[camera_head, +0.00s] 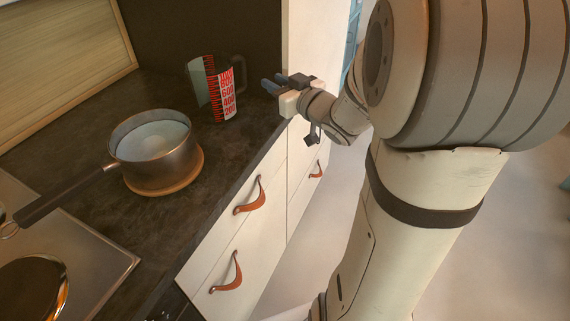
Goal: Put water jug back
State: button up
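The water jug (201,86) is a clear measuring jug with red scale markings. It stands upright on the dark countertop near the back wall, with its dark handle on the right side. My gripper (273,82) is to the right of the jug, above the counter's edge, with its fingers pointing left toward the handle. A gap shows between the fingertips and the handle. The jug's water level cannot be made out.
A metal pot (155,150) with pale liquid stands on a round wooden trivet (187,181), left and in front of the jug. Its long handle points to the lower left, over the cooktop (95,245). White drawers with leather pulls (251,197) are below the counter (222,150).

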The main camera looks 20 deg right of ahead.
jog(key=s+d+f+m+g+h, duration=0.3)
jog(key=s+f+m+g+h, duration=0.1)
jog(key=s+f+g+h, duration=0.3)
jog(key=s+a+f+g, duration=0.1)
jog(key=s+a+g, duration=0.2)
jog(key=s, duration=0.5)
jog(key=s+a+f+g+y, duration=0.1)
jog(key=s+a+g, duration=0.3)
jog(key=s, duration=0.5)
jog(key=shift+a+f, duration=0.65)
jog(key=shift+a, duration=0.2)
